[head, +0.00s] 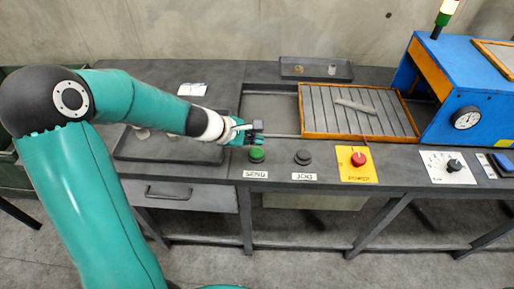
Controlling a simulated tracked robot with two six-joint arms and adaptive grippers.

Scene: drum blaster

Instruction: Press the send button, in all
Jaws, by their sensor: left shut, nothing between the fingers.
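The green send button (257,155) stands on the front strip of the bench, behind a white plate (255,174) marked SEND. My left gripper (257,136) is just behind and above the button, shut and empty. From this angle I cannot tell whether its fingertips touch the button. My right gripper is not in view.
A black button (302,157) marked JOG and a red button (358,159) on a yellow plate sit to the right. Farther right are a black knob (454,165) and a blue machine (440,75) with a dial. A slatted tray (345,112) holds a grey bar (355,106).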

